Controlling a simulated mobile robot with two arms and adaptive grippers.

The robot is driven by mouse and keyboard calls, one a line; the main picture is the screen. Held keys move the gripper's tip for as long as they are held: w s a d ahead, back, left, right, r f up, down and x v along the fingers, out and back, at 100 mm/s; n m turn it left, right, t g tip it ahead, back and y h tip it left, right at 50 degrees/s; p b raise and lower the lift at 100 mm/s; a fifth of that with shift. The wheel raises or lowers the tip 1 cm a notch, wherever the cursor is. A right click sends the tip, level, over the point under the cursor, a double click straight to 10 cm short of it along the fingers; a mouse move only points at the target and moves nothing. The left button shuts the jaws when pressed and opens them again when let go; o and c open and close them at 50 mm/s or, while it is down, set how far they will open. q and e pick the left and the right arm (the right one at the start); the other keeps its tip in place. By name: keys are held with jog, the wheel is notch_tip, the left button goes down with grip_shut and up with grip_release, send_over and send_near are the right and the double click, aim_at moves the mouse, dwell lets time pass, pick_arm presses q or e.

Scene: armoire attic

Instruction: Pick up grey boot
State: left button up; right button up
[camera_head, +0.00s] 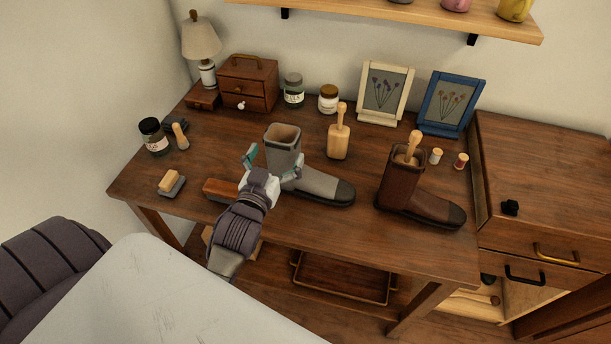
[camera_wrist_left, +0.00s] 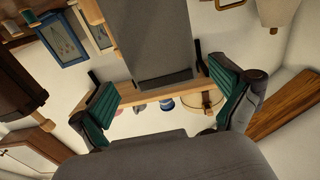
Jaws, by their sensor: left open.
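The grey boot (camera_head: 318,184) stands upright on the wooden table, its dark toe pointing right and its shaft open at the top. My left gripper (camera_head: 271,168) is open at the near left side of the boot's shaft, one finger left of the shaft and the other in front of the ankle. In the left wrist view, which is upside down, the grey boot's shaft (camera_wrist_left: 152,45) shows between and beyond the two teal fingers of my left gripper (camera_wrist_left: 160,105). I cannot tell whether either finger touches it. My right gripper is not in view.
A brown boot (camera_head: 405,190) with a wooden-handled tool in it stands to the right. A wooden stand (camera_head: 338,142) is behind the grey boot. A brown block (camera_head: 220,190) and a brush (camera_head: 171,184) lie left. The table (camera_head: 330,228) is clear in front.

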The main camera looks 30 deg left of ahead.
pick_arm(q)
jog(key=x, duration=0.5)
jog(key=shift+a+f+p, duration=0.15)
jog(key=shift+f+p, duration=0.1)
jog(key=shift+p, duration=0.15)
jog(key=shift+r, duration=0.1)
jog(key=c, duration=1.7)
